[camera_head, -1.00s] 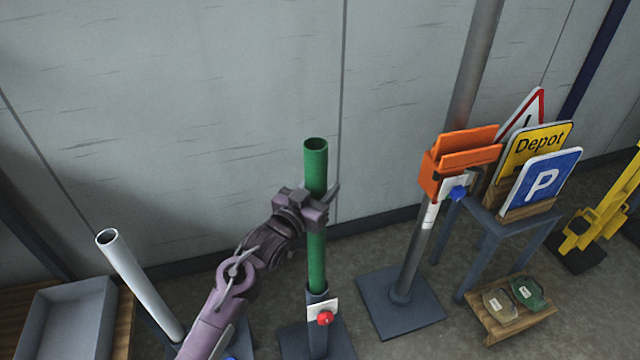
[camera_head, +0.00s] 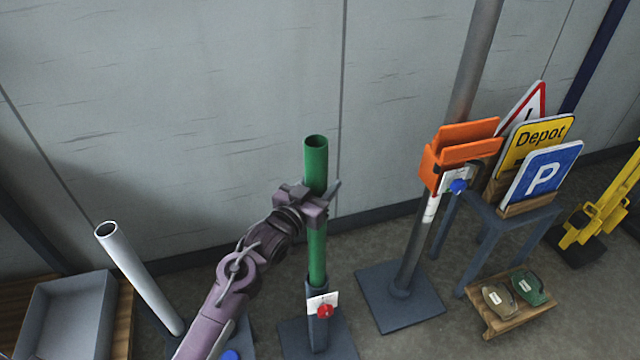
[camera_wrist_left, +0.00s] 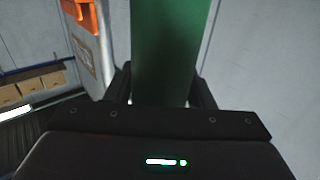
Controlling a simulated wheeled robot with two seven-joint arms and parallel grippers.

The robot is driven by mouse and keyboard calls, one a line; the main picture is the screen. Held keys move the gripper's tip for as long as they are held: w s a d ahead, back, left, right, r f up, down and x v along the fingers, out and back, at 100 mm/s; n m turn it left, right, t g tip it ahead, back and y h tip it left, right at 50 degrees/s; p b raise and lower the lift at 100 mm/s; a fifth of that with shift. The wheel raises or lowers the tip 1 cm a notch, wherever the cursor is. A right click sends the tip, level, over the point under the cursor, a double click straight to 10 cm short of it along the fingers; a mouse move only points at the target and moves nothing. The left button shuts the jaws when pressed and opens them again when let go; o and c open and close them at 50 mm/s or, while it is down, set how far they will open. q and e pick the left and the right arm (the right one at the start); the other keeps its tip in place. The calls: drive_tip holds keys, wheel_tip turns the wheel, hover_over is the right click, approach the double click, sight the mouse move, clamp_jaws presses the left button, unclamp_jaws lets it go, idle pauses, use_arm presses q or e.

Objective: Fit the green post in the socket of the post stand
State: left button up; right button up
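The green post (camera_head: 316,250) is a hollow tube that stands about upright. Its lower end goes into the top of the dark socket of the post stand (camera_head: 318,335), which has a red knob (camera_head: 325,311) and a white tag. How deep the end sits is hidden. My left gripper (camera_head: 317,204) is around the post at about mid-height, coming from the left. In the left wrist view the green post (camera_wrist_left: 166,50) fills the gap between the fingers, which appear to touch its sides. My right gripper is out of view.
A white tube (camera_head: 140,280) leans at the left beside a grey tray (camera_head: 68,320). A grey pole on a base plate (camera_head: 400,300) carries an orange clamp (camera_head: 460,150) at the right. Signs stand on a small table (camera_head: 500,215). A wooden rack (camera_head: 515,315) lies lower right.

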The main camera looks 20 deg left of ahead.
use_arm(q)
drive_tip(key=o, duration=0.4)
drive_tip(key=shift+c, duration=0.2)
drive_tip(key=shift+f, duration=0.2)
drive_tip(key=b+v, duration=0.1)
drive_tip(key=v, duration=0.7)
drive_tip(key=shift+w+r, duration=0.1)
drive_tip(key=shift+r, duration=0.05)
drive_tip(key=s+a+f+g+y, duration=0.1)
drive_tip(key=s+f+g, duration=0.2)
drive_tip(key=f, duration=0.9)
drive_tip(key=s+f+n+g+y, duration=0.1)
drive_tip(key=s+f+g, duration=0.15)
drive_tip(key=f, duration=0.95)
drive_tip(key=s+a+f+g+y, duration=0.15)
drive_tip(key=s+f, duration=0.25)
drive_tip(key=f, duration=0.8)
drive_tip(key=s+f+g, duration=0.3)
drive_tip(key=s+f, duration=0.4)
drive_tip(key=s, duration=0.4)
drive_tip(key=s+a+f+g, duration=0.1)
drive_tip(key=s+f+g, duration=0.2)
drive_tip(key=s+f, duration=0.5)
drive_tip(key=s+f+g+y, duration=0.1)
drive_tip(key=s+f+g, duration=0.2)
drive_tip(key=s+f, duration=0.4)
drive_tip(key=s, duration=0.8)
drive_tip(key=shift+s+a+f, duration=0.2)
drive_tip(key=shift+s+a, duration=0.05)
drive_tip(key=shift+s, duration=0.05)
